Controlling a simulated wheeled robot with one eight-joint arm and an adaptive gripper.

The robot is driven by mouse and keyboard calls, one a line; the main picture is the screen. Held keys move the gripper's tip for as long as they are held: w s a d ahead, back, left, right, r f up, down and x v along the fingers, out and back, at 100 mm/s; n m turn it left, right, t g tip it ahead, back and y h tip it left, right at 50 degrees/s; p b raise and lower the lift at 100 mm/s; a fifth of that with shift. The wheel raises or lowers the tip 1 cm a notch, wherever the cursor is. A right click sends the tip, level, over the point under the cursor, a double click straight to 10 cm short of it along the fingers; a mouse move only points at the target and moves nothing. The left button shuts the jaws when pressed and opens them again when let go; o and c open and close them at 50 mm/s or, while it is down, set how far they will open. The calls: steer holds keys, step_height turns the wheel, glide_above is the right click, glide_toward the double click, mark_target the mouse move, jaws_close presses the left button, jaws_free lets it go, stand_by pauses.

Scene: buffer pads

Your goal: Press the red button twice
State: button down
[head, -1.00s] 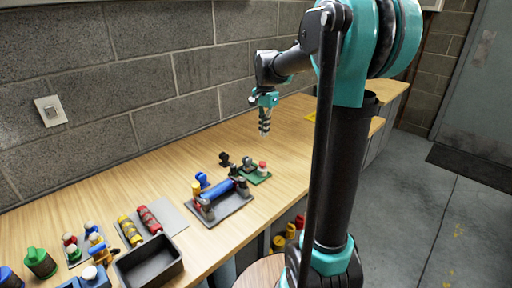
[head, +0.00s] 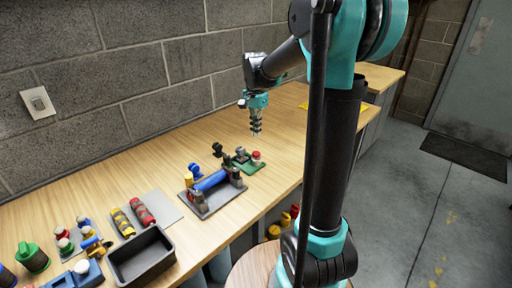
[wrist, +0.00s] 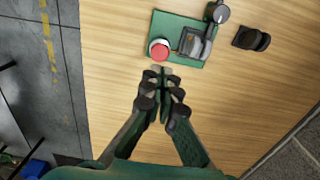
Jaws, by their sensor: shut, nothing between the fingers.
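The red button (wrist: 159,51) is a round red cap on a pale base, standing on a green plate (wrist: 165,24) in the wrist view. It also shows in the head view (head: 256,155), at the right end of the green plate (head: 246,168). My gripper (wrist: 162,72) is shut and empty, its fingertips just short of the button in the wrist picture. In the head view my gripper (head: 256,133) points down and appears above the bench near the button. I see no contact with the button.
A black and grey lever device (wrist: 196,42) shares the green plate, with a black knob (wrist: 251,38) beside it. A black bin (head: 143,256) is farther left. The bench behind is clear.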

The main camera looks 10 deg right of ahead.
mark_target(256, 153)
step_height(256, 153, down, 8)
steer(key=shift+r, duration=0.15)
stand_by(0.4)
steer(key=shift+f, duration=0.85)
step_height(256, 153, up, 14)
stand_by(1.0)
